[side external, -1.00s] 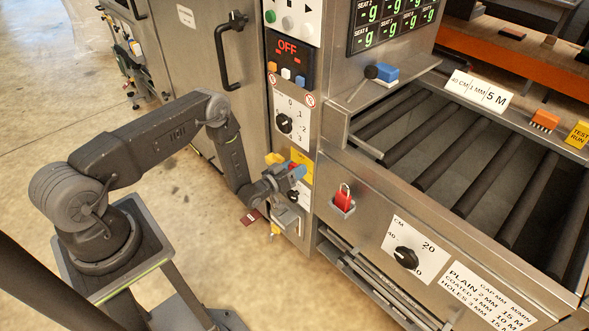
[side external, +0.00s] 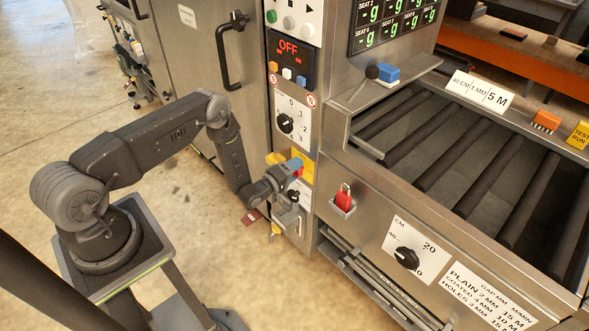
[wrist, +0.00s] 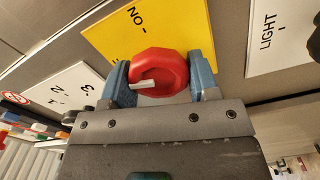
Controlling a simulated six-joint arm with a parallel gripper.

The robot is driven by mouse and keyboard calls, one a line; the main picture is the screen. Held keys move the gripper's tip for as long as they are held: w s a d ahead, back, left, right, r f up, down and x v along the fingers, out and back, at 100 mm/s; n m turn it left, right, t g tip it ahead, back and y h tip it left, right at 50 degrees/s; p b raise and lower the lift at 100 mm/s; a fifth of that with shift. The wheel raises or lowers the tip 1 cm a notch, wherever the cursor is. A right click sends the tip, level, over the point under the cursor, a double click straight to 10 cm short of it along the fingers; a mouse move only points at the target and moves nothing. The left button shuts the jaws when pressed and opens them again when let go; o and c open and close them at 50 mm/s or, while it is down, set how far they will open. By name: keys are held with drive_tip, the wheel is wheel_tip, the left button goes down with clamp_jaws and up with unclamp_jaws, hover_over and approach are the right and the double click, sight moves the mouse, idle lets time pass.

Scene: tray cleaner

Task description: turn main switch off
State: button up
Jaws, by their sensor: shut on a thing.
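The main switch is a round red knob (wrist: 158,68) on a yellow plate (wrist: 190,30) marked "ON", seen in the wrist view. A short pale mark shows on the knob's face, at its lower left in that view. My gripper (wrist: 160,80) has one blue fingertip on each side of the knob and is shut on it. In the side view my gripper (side external: 292,172) is at the lower front of the machine's control column, over the yellow plate (side external: 307,172). There the fingers and wrist hide most of the knob.
A white "LIGHT" plate (wrist: 280,35) adjoins the yellow plate. A door handle (side external: 225,50) protrudes at upper left.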

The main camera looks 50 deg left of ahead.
drive_tip(key=shift+n, duration=1.3)
drive_tip(key=o, duration=0.9)
drive_tip(key=s, duration=1.3)
drive_tip(key=shift+s, duration=0.4)
